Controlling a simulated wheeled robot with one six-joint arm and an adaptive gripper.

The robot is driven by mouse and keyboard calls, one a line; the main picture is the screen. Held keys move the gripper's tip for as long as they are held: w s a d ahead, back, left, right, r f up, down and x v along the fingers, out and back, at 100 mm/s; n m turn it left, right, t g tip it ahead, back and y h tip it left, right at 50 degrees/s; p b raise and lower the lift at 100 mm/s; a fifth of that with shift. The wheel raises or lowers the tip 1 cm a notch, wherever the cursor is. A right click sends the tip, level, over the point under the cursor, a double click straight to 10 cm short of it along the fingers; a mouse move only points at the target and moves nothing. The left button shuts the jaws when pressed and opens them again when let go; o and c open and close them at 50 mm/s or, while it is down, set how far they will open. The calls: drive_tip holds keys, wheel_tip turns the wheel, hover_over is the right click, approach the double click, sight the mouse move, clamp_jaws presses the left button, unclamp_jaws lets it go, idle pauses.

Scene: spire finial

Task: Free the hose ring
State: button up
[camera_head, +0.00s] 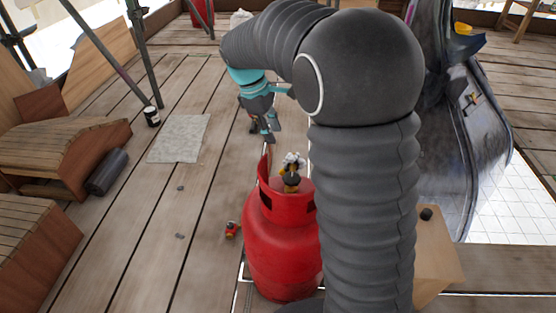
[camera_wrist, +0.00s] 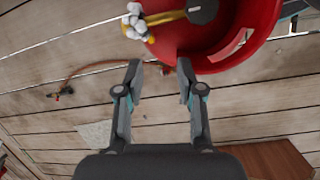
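A red gas cylinder (camera_head: 280,245) stands upright on the planks, left of my arm. Its valve, with a white knob and brass parts (camera_head: 292,165), sits inside the collar; the wrist view shows this white knob (camera_wrist: 133,20) and a dark round cap (camera_wrist: 202,10). I cannot make out a separate hose ring. My gripper (camera_wrist: 160,68) is open and empty; its fingertips appear just outside the cylinder's rim. It also shows in the head view (camera_head: 268,137).
A grey mat (camera_head: 178,138) lies on the planks at left. A dark can (camera_head: 152,116), a black roll (camera_head: 107,173), wooden benches (camera_head: 60,150) and scaffold poles stand further left. A pale wooden box (camera_head: 437,250) is right of my arm.

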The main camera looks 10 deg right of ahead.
sight(283, 169)
drive_tip(key=w+a+f+n+g+h, duration=0.1)
drive_tip(key=w+a+f+n, duration=0.1)
drive_tip(key=w+f, duration=0.3)
drive_tip(key=b+x, duration=0.1)
drive_tip(key=x, duration=1.2)
drive_tip(key=shift+s+d+f, duration=0.25)
clamp_jaws()
